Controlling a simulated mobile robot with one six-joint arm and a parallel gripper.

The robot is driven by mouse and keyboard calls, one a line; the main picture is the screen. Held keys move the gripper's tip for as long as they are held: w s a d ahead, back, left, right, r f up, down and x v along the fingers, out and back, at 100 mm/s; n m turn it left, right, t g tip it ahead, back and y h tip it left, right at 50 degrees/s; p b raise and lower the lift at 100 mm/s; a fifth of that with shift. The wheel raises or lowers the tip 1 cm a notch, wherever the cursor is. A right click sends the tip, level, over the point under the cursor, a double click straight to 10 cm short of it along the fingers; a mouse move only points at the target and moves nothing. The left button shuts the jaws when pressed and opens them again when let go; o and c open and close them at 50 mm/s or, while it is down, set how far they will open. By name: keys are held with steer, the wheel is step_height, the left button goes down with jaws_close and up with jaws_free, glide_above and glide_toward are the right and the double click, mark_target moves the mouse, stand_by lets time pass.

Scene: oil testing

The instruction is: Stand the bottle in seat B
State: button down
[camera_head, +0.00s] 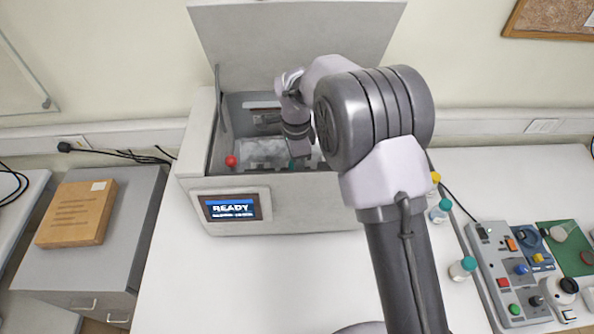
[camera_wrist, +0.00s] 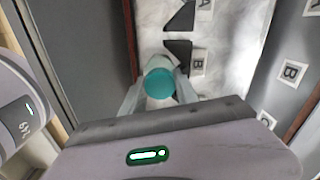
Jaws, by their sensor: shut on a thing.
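In the wrist view my gripper (camera_wrist: 159,92) is shut on a bottle with a teal cap (camera_wrist: 160,84), one finger on each side of it. The bottle is seen from above, and its lower end is hidden. It is beside a label that looks like B (camera_wrist: 198,62), next to dark angular notches (camera_wrist: 180,48) on a pale surface. I cannot tell whether the bottle touches the seat. In the head view my gripper (camera_head: 300,152) reaches down inside the open machine (camera_head: 190,160), and only a sliver of teal shows near it.
The machine's lid (camera_head: 300,45) stands raised behind my arm. A red ball-shaped knob (camera_head: 231,161) is at its front left, above a screen reading READY (camera_head: 232,208). Wall labels (camera_wrist: 291,72) show in the wrist view. Other bottles (camera_head: 462,268) and a control panel (camera_head: 510,275) are at right.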

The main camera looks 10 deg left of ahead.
steer(key=shift+f, duration=1.2)
steer(key=c, duration=0.9)
jaws_free()
